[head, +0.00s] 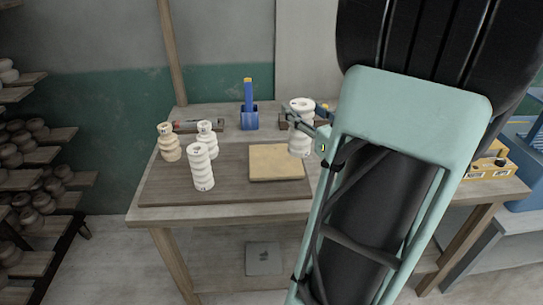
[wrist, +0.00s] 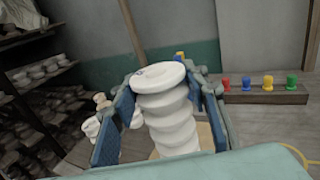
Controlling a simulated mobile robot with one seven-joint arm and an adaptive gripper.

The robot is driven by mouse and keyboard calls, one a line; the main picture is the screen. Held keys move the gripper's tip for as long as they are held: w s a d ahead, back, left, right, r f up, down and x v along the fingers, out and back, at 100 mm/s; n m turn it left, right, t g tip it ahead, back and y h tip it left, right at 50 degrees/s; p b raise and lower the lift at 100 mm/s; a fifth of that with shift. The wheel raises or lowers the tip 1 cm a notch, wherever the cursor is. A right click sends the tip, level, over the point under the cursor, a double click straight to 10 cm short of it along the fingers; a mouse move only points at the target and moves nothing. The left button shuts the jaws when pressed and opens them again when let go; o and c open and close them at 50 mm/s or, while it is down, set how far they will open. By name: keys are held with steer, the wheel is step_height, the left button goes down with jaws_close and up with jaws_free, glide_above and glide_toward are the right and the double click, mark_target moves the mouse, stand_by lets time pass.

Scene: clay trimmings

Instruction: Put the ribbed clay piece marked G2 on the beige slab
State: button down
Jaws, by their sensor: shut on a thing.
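My gripper (head: 303,128) is shut on a white ribbed clay piece (head: 300,148), held upright at the right of the beige slab. In the wrist view the same ribbed piece (wrist: 168,118) stands between the two blue finger pads of my gripper (wrist: 168,105). A mark on its top is too small to read. The beige slab (head: 277,163) is bare in the head view; a bit of it shows behind the piece in the wrist view (wrist: 205,138). I cannot tell whether the piece's base touches anything.
Three other ribbed pieces stand left of the slab: a cream one (head: 169,146), a white one (head: 207,142) and a taller white one (head: 201,168). A blue holder (head: 249,119) stands behind. A block with coloured pegs (wrist: 265,96) is at the right. My arm hides the table's right part.

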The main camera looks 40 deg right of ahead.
steer(key=shift+s+d+r+h, duration=0.1)
steer(key=shift+d+r+h, duration=0.1)
steer(key=shift+r+h, duration=0.1)
steer(key=w+d+f+b, duration=0.2)
steer(key=w+f+b, duration=0.9)
steer(key=w+f, duration=0.1)
steer(key=shift+w+f, duration=0.4)
steer(key=shift+w, duration=0.5)
steer(key=shift+f+b, duration=0.15)
steer(key=shift+b, duration=0.2)
steer(key=c, duration=1.1)
jaws_free()
steer(key=shift+f, duration=0.1)
steer(key=shift+c, duration=0.2)
